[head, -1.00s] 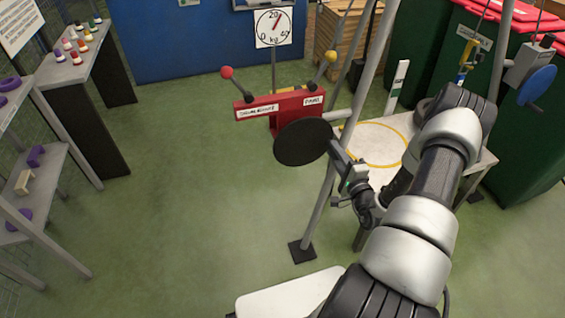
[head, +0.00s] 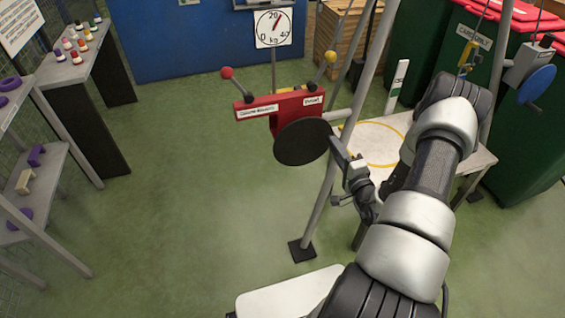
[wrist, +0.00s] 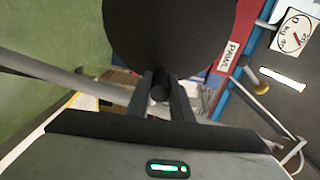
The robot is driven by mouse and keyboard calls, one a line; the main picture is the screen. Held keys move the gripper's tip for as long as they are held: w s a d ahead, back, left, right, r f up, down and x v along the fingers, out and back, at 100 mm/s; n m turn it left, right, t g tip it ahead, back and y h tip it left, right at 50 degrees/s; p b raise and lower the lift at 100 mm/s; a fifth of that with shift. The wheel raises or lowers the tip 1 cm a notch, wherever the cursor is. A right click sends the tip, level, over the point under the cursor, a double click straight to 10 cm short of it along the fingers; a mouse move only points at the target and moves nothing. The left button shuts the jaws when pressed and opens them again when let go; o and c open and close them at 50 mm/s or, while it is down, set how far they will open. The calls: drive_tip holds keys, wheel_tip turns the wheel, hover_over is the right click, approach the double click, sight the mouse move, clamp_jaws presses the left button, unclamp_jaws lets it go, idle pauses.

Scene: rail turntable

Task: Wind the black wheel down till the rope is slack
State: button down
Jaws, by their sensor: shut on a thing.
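The black wheel (head: 302,142) is a flat disc on the front of the red winch housing (head: 258,106), by the frame's left leg. In the wrist view the wheel (wrist: 170,35) fills the top middle. My gripper (head: 338,150) is at the wheel's right edge. In the wrist view my gripper (wrist: 163,90) is shut on the wheel's dark round handle (wrist: 160,90), one finger on each side. A thin rope (head: 481,14) shows at the upper right above a yellow hook block (head: 466,54). I cannot tell whether it is slack; its lower end is hidden behind my arm.
A kg dial (head: 273,27) behind the winch has its red needle pointing up and slightly right. Red-knobbed (head: 227,73) and yellow-knobbed (head: 331,56) levers rise from the housing. A platform with a yellow ring (head: 374,143) is behind my arm. Floor to the left is clear.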

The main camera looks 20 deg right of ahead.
drive_tip(key=shift+r, duration=0.3)
drive_tip(key=shift+a+r+n, duration=0.15)
drive_tip(key=shift+r+n, duration=0.65)
drive_tip(key=shift+n, duration=0.4)
drive_tip(key=shift+w+r, duration=0.1)
drive_tip(key=shift+a+r+n, duration=0.4)
drive_tip(key=shift+r+n, duration=0.35)
drive_tip(key=shift+n, duration=0.45)
drive_tip(key=shift+a+r+n, duration=0.55)
drive_tip(key=shift+r+n, duration=0.2)
drive_tip(key=shift+n, duration=0.45)
drive_tip(key=shift+a+b, duration=0.1)
drive_tip(key=shift+b, duration=0.25)
drive_tip(key=shift+a+r+n+b, duration=0.5)
drive_tip(key=shift+a+r+n, duration=0.1)
drive_tip(key=shift+n, duration=0.6)
